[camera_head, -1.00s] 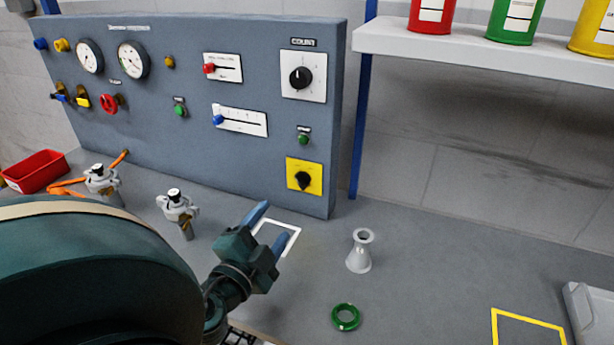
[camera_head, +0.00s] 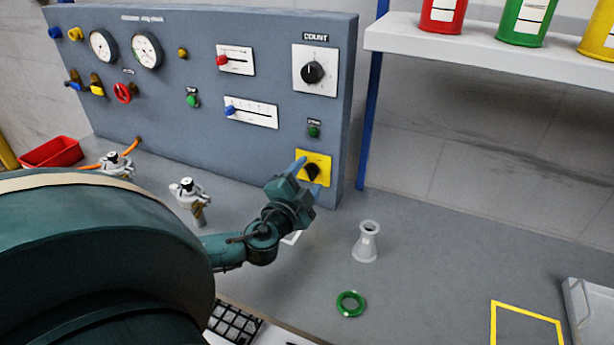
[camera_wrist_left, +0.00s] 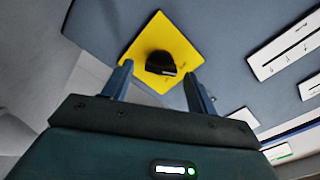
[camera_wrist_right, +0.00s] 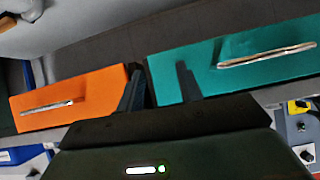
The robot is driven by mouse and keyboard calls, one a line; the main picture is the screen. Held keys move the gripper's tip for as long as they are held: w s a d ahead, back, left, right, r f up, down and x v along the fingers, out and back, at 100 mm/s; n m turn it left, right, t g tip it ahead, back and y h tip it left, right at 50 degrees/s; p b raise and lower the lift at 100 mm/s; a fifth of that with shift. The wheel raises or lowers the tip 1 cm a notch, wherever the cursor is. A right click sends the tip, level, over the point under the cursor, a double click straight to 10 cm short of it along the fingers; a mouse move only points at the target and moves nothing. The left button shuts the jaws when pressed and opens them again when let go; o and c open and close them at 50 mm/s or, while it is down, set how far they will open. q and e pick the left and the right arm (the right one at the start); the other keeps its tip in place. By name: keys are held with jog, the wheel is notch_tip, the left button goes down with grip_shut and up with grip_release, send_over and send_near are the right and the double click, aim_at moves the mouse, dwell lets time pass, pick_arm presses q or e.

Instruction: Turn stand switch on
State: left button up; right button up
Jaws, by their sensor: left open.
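The stand switch appears as a black rotary knob (camera_head: 311,173) on a yellow plate (camera_head: 325,160), low on the right of the blue-grey panel. My left gripper (camera_head: 308,175) is in front of the plate in the head view and partly hides it. In the left wrist view the fingers (camera_wrist_left: 158,85) are open and apart, with the black knob (camera_wrist_left: 161,62) between and beyond their tips on the yellow plate (camera_wrist_left: 184,45). The fingers do not appear to grip the knob. My right gripper (camera_wrist_right: 160,82) shows only in the right wrist view, fingers apart, with nothing between them.
The panel (camera_head: 200,110) carries gauges, sliders and a COUNT dial (camera_head: 312,72). A grey flared fitting (camera_head: 366,242) and a green ring (camera_head: 350,303) stand on the bench right of my left arm. Two clamp-like fittings stand at left. Orange (camera_wrist_right: 70,97) and teal (camera_wrist_right: 235,60) drawer fronts face my right gripper.

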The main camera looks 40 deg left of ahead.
pick_arm(q)
jog(key=shift+w, duration=0.1)
jog(key=c, duration=1)
